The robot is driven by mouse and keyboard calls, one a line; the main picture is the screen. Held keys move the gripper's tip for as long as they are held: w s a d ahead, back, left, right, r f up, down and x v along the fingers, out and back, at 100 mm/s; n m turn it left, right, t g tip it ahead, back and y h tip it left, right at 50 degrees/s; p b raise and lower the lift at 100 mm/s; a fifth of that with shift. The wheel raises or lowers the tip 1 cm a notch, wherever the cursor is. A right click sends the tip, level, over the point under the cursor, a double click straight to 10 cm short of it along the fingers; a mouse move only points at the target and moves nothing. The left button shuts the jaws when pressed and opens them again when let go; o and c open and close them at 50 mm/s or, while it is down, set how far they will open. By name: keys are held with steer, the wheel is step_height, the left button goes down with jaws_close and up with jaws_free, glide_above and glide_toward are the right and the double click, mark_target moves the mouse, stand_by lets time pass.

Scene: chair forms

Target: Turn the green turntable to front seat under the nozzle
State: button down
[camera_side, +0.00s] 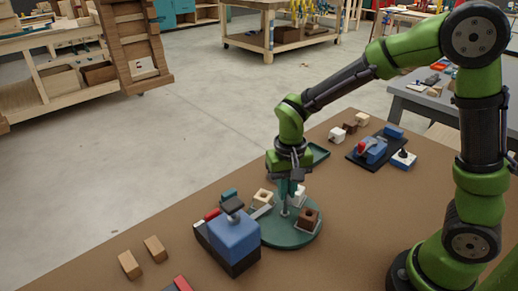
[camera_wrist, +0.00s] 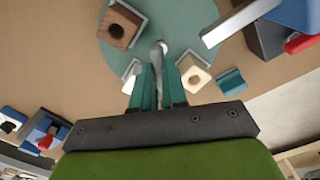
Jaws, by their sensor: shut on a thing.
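The green turntable (camera_side: 282,238) is a flat disc, and it also shows in the wrist view (camera_wrist: 172,22). It carries a brown block (camera_side: 308,217) with a dark hole, a cream block (camera_side: 263,196) and a white bracket (camera_wrist: 130,74) where I see no block. A grey bar, the likely nozzle (camera_side: 262,212), reaches from a blue machine (camera_side: 235,236) over the disc edge; it points in at upper right in the wrist view (camera_wrist: 232,22). My gripper (camera_side: 288,192) points down, its teal fingers (camera_wrist: 160,78) shut on a grey upright peg (camera_wrist: 158,52) on the disc.
A teal block (camera_wrist: 231,81) lies beside the disc. Two wooden blocks (camera_side: 142,257) and a red piece (camera_side: 178,284) lie at the front left.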

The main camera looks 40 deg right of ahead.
steer(key=shift+r+n, duration=0.1)
steer(key=shift+n, duration=7.2)
steer(key=c, duration=1.2)
jaws_free()
steer(key=shift+o, duration=0.2)
step_height(320, 180, up, 17)
